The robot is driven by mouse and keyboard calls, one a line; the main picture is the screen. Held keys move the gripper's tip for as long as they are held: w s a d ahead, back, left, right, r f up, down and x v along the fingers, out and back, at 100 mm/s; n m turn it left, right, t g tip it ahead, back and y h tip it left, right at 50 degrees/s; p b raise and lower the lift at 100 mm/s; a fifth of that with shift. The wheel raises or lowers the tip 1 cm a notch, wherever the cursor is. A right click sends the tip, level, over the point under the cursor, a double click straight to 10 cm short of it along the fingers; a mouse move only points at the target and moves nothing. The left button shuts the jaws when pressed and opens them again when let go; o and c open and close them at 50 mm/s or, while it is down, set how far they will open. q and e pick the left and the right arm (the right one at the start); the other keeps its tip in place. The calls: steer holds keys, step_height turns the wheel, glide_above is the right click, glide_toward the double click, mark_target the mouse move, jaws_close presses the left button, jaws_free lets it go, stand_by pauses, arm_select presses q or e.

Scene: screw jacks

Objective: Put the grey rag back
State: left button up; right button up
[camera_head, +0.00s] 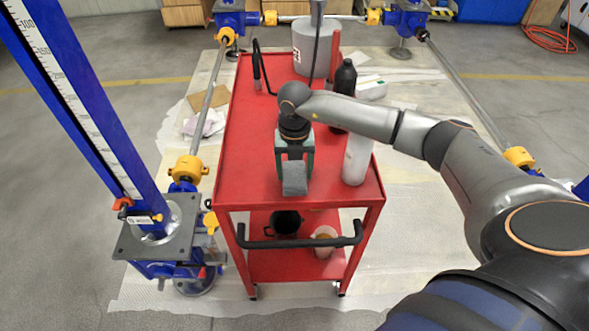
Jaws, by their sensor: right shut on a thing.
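The grey rag (294,179) is a small dark grey folded piece at the near end of the red cart's top shelf (245,170). My right gripper (294,164) points down over the cart top and is shut on the rag. From this angle I cannot tell whether the rag touches the shelf or hangs just above it. The gripper body hides the rag's upper part. My left gripper is not in view.
A white bottle (357,158) stands just right of the gripper, with a dark bottle (344,78) behind it. A grey canister (303,50) stands at the cart's far end. Blue screw jacks (85,110) and shafts flank the cart. The cart top's left side is clear.

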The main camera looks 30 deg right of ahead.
mark_target(294, 174)
steer(key=shift+f, duration=0.1)
steer(key=o, duration=1.1)
steer(key=shift+o, duration=0.2)
steer(key=shift+r, duration=0.2)
step_height(294, 174, up, 12)
steer(key=shift+f, duration=0.1)
